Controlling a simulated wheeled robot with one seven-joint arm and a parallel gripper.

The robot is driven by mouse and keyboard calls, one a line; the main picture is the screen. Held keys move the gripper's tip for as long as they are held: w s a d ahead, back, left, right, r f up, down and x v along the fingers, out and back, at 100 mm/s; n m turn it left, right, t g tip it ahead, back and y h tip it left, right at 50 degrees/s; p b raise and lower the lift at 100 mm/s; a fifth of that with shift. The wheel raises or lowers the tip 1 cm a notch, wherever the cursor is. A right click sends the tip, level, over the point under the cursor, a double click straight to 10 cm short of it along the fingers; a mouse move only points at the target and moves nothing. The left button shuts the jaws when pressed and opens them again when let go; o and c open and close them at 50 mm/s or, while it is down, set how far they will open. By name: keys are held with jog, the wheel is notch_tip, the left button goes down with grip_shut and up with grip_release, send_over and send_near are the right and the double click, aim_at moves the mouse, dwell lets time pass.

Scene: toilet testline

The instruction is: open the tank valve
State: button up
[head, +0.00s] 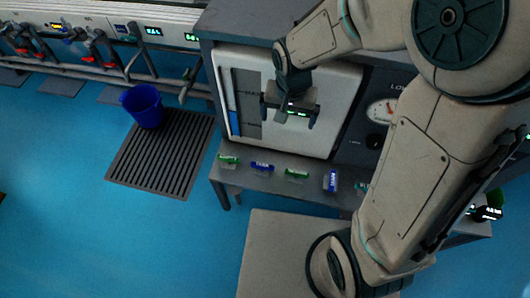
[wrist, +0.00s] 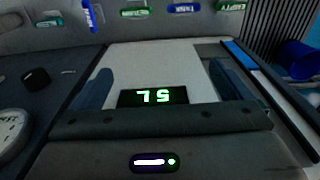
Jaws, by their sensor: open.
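A grey tank unit (head: 235,25) with a large white front panel (head: 330,75) stands in the upper middle of the head view. A blue level strip (head: 235,120) runs along the panel's left side. Small green and blue labelled pieces line the shelf below; one blue piece (head: 331,181) stands upright, unlike the green one beside it (head: 297,174). The upright piece also shows in the wrist view (wrist: 90,16). I cannot tell which part is the tank valve. My gripper (head: 289,114) is open and empty in front of the panel, with its fingers (wrist: 160,78) spread around a black "5L" display.
A dial gauge (head: 382,111) and a dark knob (head: 375,142) are right of the panel, partly behind my arm. Blue floor (head: 60,220) is clear at lower left.

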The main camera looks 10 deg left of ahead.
jog(key=b, duration=0.4)
send_over(262, 165)
notch_tip(262, 165, down, 13)
jog(key=shift+g, duration=0.4)
notch_tip(262, 165, down, 13)
jog(key=b, duration=0.5)
jog(key=shift+f, duration=0.15)
jog(key=shift+d, duration=0.1)
jog(key=c, duration=1)
